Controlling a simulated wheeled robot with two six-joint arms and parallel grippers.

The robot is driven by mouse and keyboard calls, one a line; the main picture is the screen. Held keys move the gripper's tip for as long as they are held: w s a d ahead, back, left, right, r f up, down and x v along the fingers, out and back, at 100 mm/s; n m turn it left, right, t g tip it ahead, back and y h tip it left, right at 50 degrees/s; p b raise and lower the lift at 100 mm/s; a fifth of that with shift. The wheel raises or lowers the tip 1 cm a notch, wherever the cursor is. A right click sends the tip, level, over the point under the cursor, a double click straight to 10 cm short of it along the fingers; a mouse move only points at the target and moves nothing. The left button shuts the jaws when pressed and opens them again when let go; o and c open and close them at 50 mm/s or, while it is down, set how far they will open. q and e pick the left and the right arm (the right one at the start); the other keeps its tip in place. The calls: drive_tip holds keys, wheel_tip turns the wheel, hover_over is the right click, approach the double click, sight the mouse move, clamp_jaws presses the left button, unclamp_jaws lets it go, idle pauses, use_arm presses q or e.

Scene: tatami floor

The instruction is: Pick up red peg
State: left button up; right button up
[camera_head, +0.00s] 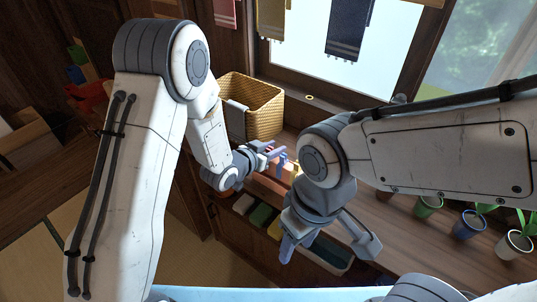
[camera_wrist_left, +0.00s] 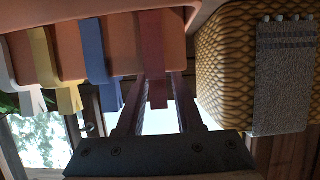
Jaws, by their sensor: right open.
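The red peg (camera_wrist_left: 158,88) hangs from the edge of a terracotta-coloured box (camera_wrist_left: 120,45) in the left wrist view. Blue (camera_wrist_left: 94,55), yellow (camera_wrist_left: 45,60) and white (camera_wrist_left: 8,75) pegs line up to its left. My left gripper (camera_wrist_left: 158,90) has its two fingers on either side of the red peg, apart from each other; whether they touch it is hard to tell. In the head view this gripper (camera_head: 273,152) is beside the basket and hides most of the pegs. My right gripper (camera_head: 327,243) is open and empty, lower and to the right.
A wicker basket (camera_head: 262,108) with a grey cloth (camera_head: 237,120) stands close behind my left gripper. It is close on the right in the left wrist view. Several potted plants (camera_head: 468,225) stand at the right. Towels (camera_head: 348,28) hang by the window.

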use_arm(q)
drive_tip(key=shift+w+d+f, duration=0.15)
drive_tip(key=shift+w+d, duration=0.1)
drive_tip(key=shift+w, duration=0.05)
clamp_jaws()
use_arm(e)
drive_tip(key=shift+r, duration=0.1)
